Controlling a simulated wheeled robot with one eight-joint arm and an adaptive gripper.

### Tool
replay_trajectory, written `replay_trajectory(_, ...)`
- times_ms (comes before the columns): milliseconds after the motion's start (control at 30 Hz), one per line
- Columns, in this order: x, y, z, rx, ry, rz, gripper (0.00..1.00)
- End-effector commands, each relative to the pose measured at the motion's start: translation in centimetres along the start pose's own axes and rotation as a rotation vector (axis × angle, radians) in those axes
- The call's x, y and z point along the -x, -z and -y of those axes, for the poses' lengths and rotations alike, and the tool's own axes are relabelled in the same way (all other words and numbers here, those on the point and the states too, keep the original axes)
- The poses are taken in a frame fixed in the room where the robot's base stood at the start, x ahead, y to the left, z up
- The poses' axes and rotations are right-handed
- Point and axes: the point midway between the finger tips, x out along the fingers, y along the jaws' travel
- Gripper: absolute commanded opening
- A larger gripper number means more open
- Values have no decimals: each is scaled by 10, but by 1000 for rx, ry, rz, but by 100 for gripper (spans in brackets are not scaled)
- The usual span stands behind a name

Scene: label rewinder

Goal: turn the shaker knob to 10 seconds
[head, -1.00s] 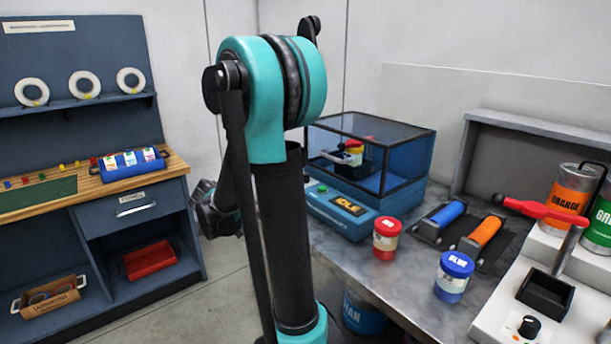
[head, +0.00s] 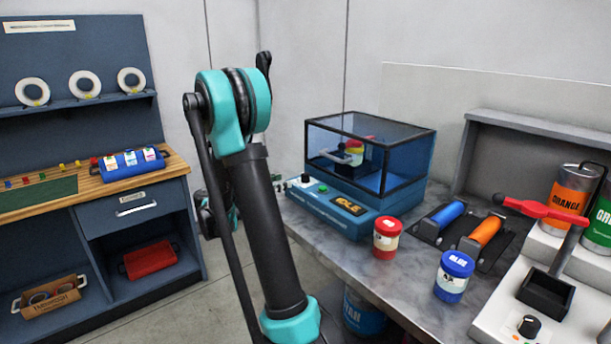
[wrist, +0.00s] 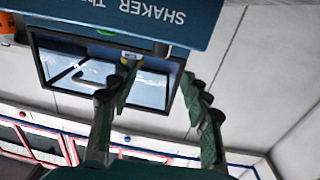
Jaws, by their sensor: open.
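The shaker (head: 350,165) is a blue machine with a clear-sided box on the worktable, and its display reads IDLE. On the left end of its front panel is a small dark knob (head: 305,179) on a pale dial, left of a green button (head: 322,188). In the wrist view the shaker's blue panel (wrist: 215,20) shows upside down with its SHAKER lettering; a dark round part, probably the knob (wrist: 160,48), is at its edge. My gripper (wrist: 160,77) is open, its fingers apart and apparently empty, pointing towards the panel. In the head view my arm hides most of it.
Red-lidded (head: 388,238) and blue-lidded (head: 454,276) jars stand on the worktable (head: 400,293) in front of the shaker. Blue and orange rollers lie to its right. A white dispenser with another knob (head: 528,326) is at the right. Floor is open left of the table.

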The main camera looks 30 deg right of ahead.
Motion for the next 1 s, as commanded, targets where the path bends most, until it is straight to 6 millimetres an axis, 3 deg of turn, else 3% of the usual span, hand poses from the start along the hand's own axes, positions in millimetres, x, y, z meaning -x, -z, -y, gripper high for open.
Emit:
replay_trajectory(300,-65,0,-1,1,-3,1,48)
replay_trajectory(500,-95,0,0,1,-2,1,48)
replay_trajectory(700,-109,0,0,1,0,1,48)
replay_trajectory(1000,-111,0,0,1,0,1,48)
